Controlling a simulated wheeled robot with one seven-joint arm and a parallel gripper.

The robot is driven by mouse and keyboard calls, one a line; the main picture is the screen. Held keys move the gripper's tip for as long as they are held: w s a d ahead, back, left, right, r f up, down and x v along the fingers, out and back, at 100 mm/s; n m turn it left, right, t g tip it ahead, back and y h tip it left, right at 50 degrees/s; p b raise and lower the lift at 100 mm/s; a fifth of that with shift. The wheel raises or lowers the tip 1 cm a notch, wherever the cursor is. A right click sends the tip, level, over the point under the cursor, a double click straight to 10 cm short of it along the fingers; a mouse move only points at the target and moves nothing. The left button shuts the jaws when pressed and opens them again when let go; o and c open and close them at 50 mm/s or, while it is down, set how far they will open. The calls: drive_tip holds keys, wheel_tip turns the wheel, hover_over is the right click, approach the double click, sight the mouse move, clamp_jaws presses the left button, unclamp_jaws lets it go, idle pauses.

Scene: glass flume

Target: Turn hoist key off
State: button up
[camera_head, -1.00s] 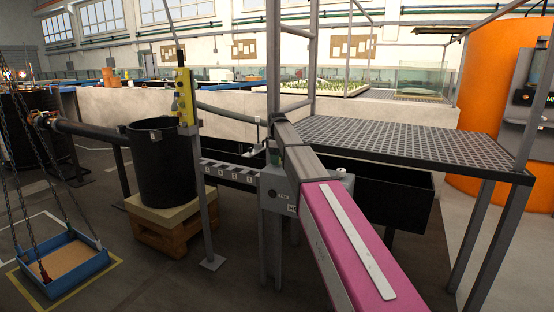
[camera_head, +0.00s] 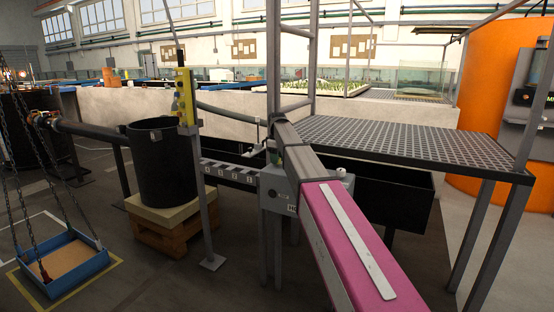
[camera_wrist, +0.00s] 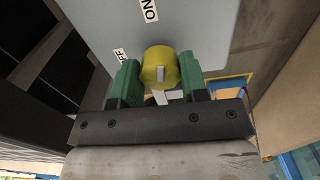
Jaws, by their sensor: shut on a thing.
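In the wrist view, a round yellow key head (camera_wrist: 157,61) with a pale mark on its face stands out from a grey panel (camera_wrist: 200,30). The "ON" label (camera_wrist: 150,10) is above it and a partly hidden "OFF" label (camera_wrist: 120,56) is at its upper left. My gripper (camera_wrist: 160,76) has its green fingers on both sides of the key head and is shut on it. I cannot tell which label the key points to. In the head view the grey control box (camera_head: 280,191) stands beyond my arm, and the key cannot be made out.
A black barrel (camera_head: 163,170) stands on a pallet left of the box. A blue tray (camera_head: 66,268) hangs on chains at the lower left. A perforated walkway (camera_head: 410,145) with grey posts lies right of the box. Open floor shows at the front left.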

drive_tip(key=m, duration=0.4)
drive_tip(key=shift+m, duration=0.3)
drive_tip(key=m, duration=0.3)
drive_tip(key=shift+m, duration=0.3)
drive_tip(key=m, duration=0.3)
drive_tip(key=shift+a+m, duration=0.1)
drive_tip(key=shift+m, duration=1.9)
drive_tip(key=o, duration=0.9)
drive_tip(key=shift+r, duration=0.1)
